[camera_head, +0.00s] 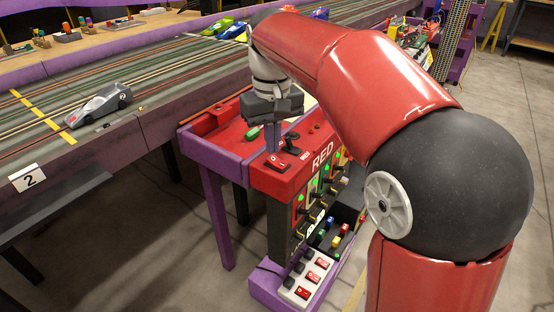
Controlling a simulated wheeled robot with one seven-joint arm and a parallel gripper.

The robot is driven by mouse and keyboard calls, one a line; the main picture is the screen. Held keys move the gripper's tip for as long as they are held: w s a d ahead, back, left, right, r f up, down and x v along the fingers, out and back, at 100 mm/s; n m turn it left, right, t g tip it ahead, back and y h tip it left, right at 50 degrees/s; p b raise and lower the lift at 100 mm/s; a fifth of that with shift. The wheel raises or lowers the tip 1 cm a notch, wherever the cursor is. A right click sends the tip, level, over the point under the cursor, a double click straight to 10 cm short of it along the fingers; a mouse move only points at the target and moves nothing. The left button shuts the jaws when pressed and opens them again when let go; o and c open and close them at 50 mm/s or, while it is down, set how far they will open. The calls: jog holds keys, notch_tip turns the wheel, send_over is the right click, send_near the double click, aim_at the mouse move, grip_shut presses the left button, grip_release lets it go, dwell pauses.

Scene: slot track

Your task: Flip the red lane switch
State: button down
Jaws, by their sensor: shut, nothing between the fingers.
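A red rocker switch (277,161) sits on top of the red control box (262,180), near the front edge, to the left of the white "RED" lettering. My gripper (271,148) points down from above and its fingertips are just behind the switch in the picture. The fingers are shut and hold nothing. Whether a fingertip touches the switch I cannot tell. My wrist and the gripper's body hide part of the box top behind it.
A black lever (291,142) stands close to the right of the fingers. A green car (252,133) lies in the red tray at left. Front-panel levers and a white power strip (306,277) are below. The slot track (165,75) with a grey car (100,105) runs behind.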

aim_at(273, 158)
jog(key=shift+f+b, duration=0.7)
jog(key=shift+f, duration=0.35)
dwell(0.4)
notch_tip(273, 158, up, 5)
jog(key=p, duration=0.5)
jog(key=shift+r, duration=1.05)
jog(key=s+d+f+m+t, duration=0.2)
jog(key=s+d+f, duration=0.3)
jog(key=s, duration=0.5)
jog(key=s+d+f+m+t, duration=0.2)
jog(key=s+d+f+t, duration=0.1)
jog(key=s+d, duration=0.5)
jog(key=shift+s+d+f+t, duration=0.3)
jog(key=shift+s+d+f, duration=0.1)
jog(key=shift+s+f, duration=0.6)
jog(key=shift+s+r, duration=0.1)
jog(key=shift+r, duration=0.1)
